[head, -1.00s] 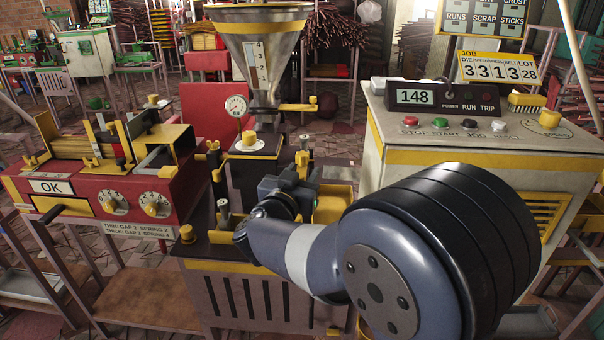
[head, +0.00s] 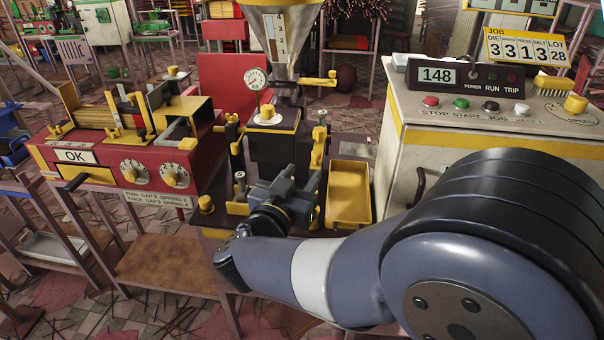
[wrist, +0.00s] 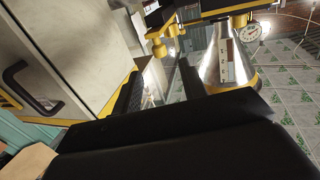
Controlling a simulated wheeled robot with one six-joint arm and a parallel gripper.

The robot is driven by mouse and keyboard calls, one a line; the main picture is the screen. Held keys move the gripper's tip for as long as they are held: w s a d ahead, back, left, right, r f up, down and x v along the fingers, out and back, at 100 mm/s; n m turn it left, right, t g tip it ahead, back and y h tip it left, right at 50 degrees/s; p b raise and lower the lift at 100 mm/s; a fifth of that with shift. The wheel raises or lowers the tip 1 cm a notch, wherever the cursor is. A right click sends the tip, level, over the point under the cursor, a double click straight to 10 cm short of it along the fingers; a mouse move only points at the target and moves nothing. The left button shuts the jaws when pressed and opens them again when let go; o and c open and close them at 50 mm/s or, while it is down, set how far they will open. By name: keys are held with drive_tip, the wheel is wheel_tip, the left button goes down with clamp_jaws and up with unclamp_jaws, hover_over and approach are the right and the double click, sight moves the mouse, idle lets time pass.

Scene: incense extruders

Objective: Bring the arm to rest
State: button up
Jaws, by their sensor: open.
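My gripper (head: 284,188) is in the middle of the head view, in front of the extruder's dark body and just left of a yellow tray. My arm reaches to it from the lower right. Its fingers are small and partly hidden in the head view. In the wrist view the dark gripper parts (wrist: 190,125) fill the lower middle, and I see nothing held between them. The jaws are open.
The extruder (head: 275,140) with its steel hopper (head: 285,38) stands behind my gripper. The yellow tray (head: 348,205) is close on its right. A control cabinet (head: 440,140) stands right, a red gauge machine (head: 115,165) left. A wooden shelf (head: 165,265) lies lower left.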

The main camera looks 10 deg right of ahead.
sight(317, 151)
drive_tip(key=b+x, duration=0.2)
drive_tip(key=x, duration=0.9)
drive_tip(key=shift+w+f+b, duration=0.1)
drive_tip(key=shift+w+b, duration=0.1)
drive_tip(key=shift+b, duration=0.15)
drive_tip(key=shift+w+d+b, duration=0.15)
drive_tip(key=shift+w+b, duration=0.2)
drive_tip(key=shift+r, duration=0.25)
